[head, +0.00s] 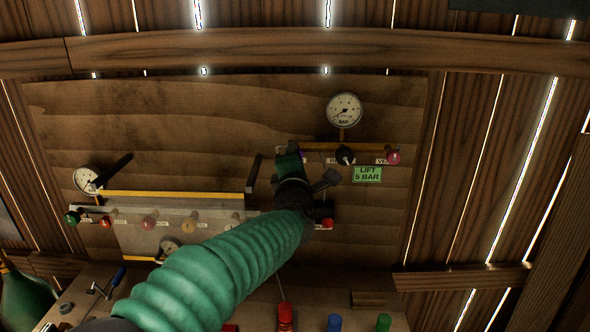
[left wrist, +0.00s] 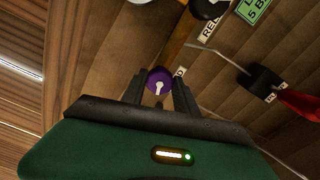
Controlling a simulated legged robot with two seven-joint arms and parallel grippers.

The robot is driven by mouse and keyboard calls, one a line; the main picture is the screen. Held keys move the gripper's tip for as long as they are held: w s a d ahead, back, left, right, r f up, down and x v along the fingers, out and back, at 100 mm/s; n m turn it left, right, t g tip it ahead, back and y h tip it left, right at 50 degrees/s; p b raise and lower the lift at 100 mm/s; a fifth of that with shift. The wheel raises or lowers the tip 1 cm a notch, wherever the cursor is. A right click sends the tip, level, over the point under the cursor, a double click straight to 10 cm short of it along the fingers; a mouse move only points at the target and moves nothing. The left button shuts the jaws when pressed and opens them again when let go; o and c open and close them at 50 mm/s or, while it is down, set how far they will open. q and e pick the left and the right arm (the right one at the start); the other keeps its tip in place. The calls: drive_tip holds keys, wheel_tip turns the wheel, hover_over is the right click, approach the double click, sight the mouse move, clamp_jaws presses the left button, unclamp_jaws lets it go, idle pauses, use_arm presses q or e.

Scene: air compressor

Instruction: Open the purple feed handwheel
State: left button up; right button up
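The purple feed handwheel (left wrist: 159,80) is a round knob with a white mark, seen in the left wrist view. It sits between the two fingers of my left gripper (left wrist: 160,86), one on each side. The wheel nearly fills the gap, and I cannot tell whether the fingers press on it. In the head view my left gripper (head: 292,163) is at the left end of the upper pipe, and it hides most of the wheel. My right gripper is not in view.
A gauge (head: 344,110) stands above the pipe. A black knob (head: 345,155), a magenta knob (head: 393,158) and a green "LIFT 5 BAR" label (head: 367,174) are to the right. A lower panel (head: 175,205) carries several coloured knobs.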

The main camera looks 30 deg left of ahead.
use_arm(q)
drive_tip(key=o, duration=0.3)
drive_tip(key=shift+f, duration=0.2)
drive_tip(key=v, duration=0.6)
drive_tip(key=shift+r, duration=0.1)
drive_tip(key=shift+w, duration=0.1)
